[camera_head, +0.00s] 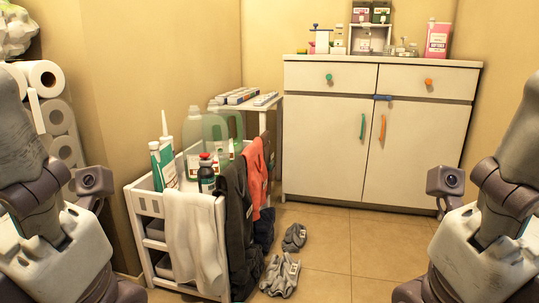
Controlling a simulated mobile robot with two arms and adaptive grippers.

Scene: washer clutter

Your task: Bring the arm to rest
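My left arm (50,225) stands at the left edge of the head view, in front of the paper rolls and left of the white cart. My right arm (490,225) stands at the right edge, in front of the cabinet's right side. Each arm shows a small dark camera block on its inner side. The fingers of both grippers are not visible, so I cannot see whether they hold anything. Neither arm visibly touches anything.
A white cart (146,204) holds bottles and hanging cloths. Grey shoes or gloves (281,276) lie on the tiles beside it. A white cabinet (318,143) stands at the back. Paper rolls (45,78) are stacked left. The floor (365,255) at centre right is clear.

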